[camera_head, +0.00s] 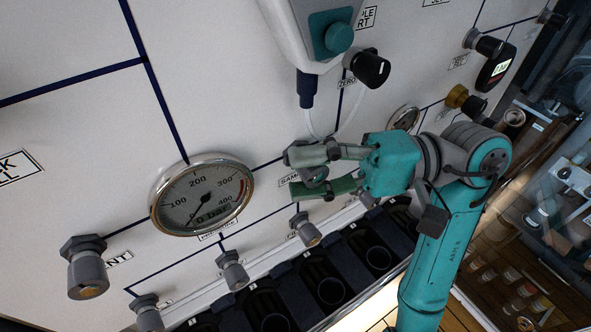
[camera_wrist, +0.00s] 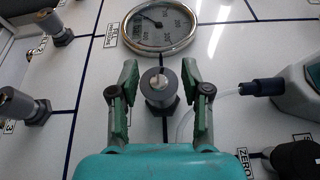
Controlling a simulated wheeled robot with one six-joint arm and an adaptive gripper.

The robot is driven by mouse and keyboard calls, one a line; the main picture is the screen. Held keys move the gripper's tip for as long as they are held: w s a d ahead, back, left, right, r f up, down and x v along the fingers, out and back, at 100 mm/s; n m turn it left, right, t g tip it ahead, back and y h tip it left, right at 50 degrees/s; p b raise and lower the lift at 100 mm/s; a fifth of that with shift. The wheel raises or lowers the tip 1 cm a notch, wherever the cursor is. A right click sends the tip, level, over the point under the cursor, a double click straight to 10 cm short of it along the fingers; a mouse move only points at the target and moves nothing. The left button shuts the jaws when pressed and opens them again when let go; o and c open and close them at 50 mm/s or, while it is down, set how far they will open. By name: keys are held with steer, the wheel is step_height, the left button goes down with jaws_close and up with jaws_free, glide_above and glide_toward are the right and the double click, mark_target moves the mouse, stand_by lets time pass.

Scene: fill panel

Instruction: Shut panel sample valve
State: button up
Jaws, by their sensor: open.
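The panel sample valve (camera_head: 314,176) is a grey knob on the white panel, beside a partly covered label starting "SAM". In the wrist view the valve (camera_wrist: 160,90) stands between my two green fingers, its pale slotted end towards the camera. My gripper (camera_head: 297,172) is open, with one finger on each side of the knob. In the wrist view my gripper (camera_wrist: 160,76) shows a gap between each finger and the knob. The fingers hide part of the valve in the head view. I cannot tell whether it touches a finger there.
A round pressure gauge (camera_head: 203,196) is left of the valve. A black zero knob (camera_head: 371,69) and a white unit (camera_head: 310,35) with a cable are above. Several grey valves, one a vent valve (camera_head: 87,272), line the lower panel above dark open holders (camera_head: 330,291).

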steer(key=shift+s+a, duration=0.15)
steer(key=shift+a, duration=0.75)
jaws_close()
